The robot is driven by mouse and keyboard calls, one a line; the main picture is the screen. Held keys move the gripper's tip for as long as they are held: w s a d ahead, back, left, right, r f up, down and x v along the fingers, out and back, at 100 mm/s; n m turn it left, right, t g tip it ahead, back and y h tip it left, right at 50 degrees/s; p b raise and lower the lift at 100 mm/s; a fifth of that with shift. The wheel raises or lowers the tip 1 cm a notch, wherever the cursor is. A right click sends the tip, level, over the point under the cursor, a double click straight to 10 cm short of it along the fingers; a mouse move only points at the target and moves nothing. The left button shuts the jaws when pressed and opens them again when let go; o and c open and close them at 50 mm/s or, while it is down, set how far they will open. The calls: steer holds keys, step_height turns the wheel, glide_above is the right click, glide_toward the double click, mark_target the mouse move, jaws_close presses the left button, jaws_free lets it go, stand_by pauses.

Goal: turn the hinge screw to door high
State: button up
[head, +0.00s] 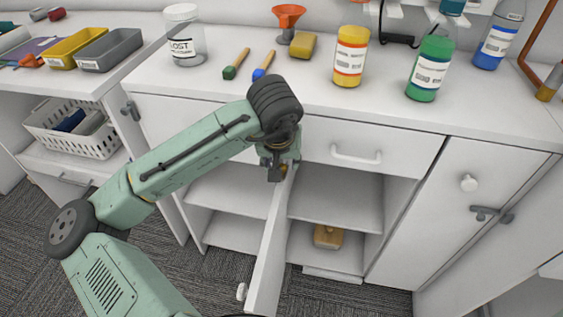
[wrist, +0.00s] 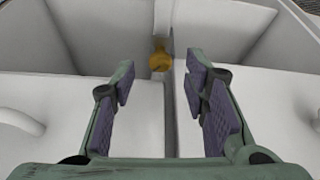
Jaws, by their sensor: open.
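The brass-coloured hinge screw (wrist: 160,61) shows in the wrist view, ahead of my fingers and between their tips. A small yellowish bit of it shows beside my gripper in the head view (head: 283,169), mostly hidden. The white cabinet door (head: 268,255) stands swung open, seen nearly edge-on, with a round white knob (head: 242,291) low down. My gripper (head: 273,174) is at the door's upper end, just under the counter.
A drawer with a bar handle (head: 356,155) is right of my gripper. Open shelves lie below, with a wooden block (head: 328,236) on one. The counter above holds a yellow bottle (head: 350,57), a green bottle (head: 430,68), a jar (head: 185,35) and brushes (head: 236,63).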

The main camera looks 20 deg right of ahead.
steer(key=shift+x, duration=1)
jaws_close()
